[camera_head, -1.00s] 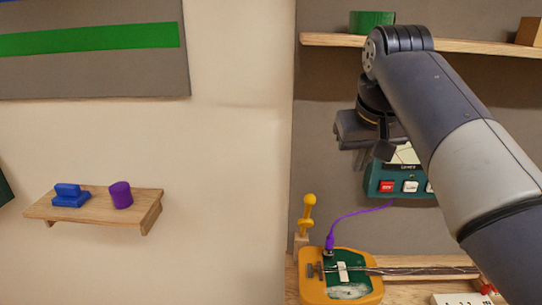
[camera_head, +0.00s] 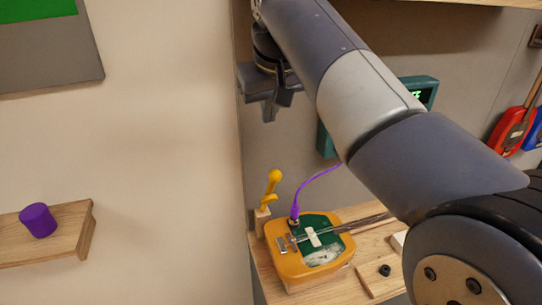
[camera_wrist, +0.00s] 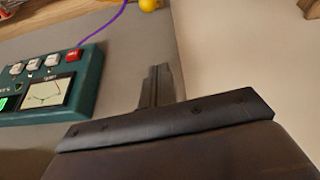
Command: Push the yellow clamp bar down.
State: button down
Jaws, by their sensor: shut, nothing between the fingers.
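The yellow clamp bar (camera_head: 270,189) stands upright, with a round knob on top, on a small wooden block at the back left of a yellow unit (camera_head: 293,268) with a green top. My gripper (camera_head: 268,114) is shut and empty, in the air above the clamp bar and apart from it. In the wrist view my gripper (camera_wrist: 157,84) shows its closed fingers. A yellow knob (camera_wrist: 150,4), seemingly the clamp bar's, is cut off at the top edge of that view.
A purple cable (camera_head: 313,183) rises from the unit. A teal box (camera_wrist: 88,88) with buttons is on the grey wall, partly behind my arm in the head view. A wooden shelf (camera_head: 75,240) holds a purple cylinder (camera_head: 38,220). The wooden bench (camera_head: 335,290) carries the unit.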

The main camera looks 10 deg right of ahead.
jog(key=f, duration=0.3)
jog(key=w+f, duration=0.1)
jog(key=f, duration=0.6)
jog(key=shift+w+d+f, duration=0.15)
jog(key=shift+f, duration=0.3)
jog(key=shift+s+d+f, duration=0.1)
jog(key=shift+s+f, duration=0.05)
jog(key=shift+s, duration=0.15)
jog(key=shift+f, duration=0.1)
